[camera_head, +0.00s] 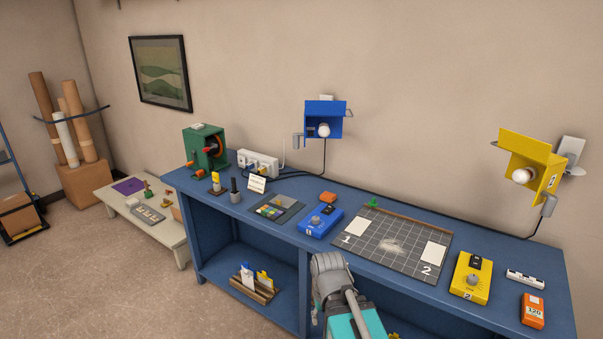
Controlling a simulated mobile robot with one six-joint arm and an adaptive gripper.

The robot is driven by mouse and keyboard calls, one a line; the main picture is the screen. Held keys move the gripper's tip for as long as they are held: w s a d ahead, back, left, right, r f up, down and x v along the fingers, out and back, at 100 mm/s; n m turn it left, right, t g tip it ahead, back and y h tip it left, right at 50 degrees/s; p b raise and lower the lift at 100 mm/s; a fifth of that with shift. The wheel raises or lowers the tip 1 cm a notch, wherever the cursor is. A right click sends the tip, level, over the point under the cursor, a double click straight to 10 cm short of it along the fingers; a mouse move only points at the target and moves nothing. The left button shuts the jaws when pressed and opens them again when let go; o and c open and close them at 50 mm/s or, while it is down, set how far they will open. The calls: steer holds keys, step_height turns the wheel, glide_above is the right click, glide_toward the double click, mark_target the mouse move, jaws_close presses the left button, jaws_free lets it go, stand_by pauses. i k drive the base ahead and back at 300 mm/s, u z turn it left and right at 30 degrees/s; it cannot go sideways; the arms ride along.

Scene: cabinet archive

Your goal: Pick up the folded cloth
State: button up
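A flat purple piece (128,186) lies on the low pale bench (172,232) left of the blue workbench. It looks like the folded cloth, but it is too small to make out folds. Grey and teal parts of my arm show at the bottom centre, in front of the blue workbench and well away from the purple piece. I cannot make out my gripper's fingers, nor anything held in them.
The low bench also holds small green and tan items and a grey tray (148,215). The blue workbench (350,211) carries a green machine (203,148), blue and yellow boxes, and a gridded mat (405,262). Open floor (90,280) lies at front left.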

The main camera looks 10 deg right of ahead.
mark_target(329, 197)
steer(key=z, duration=0.2)
steer(key=i, duration=1.45)
steer(key=z, duration=0.2)
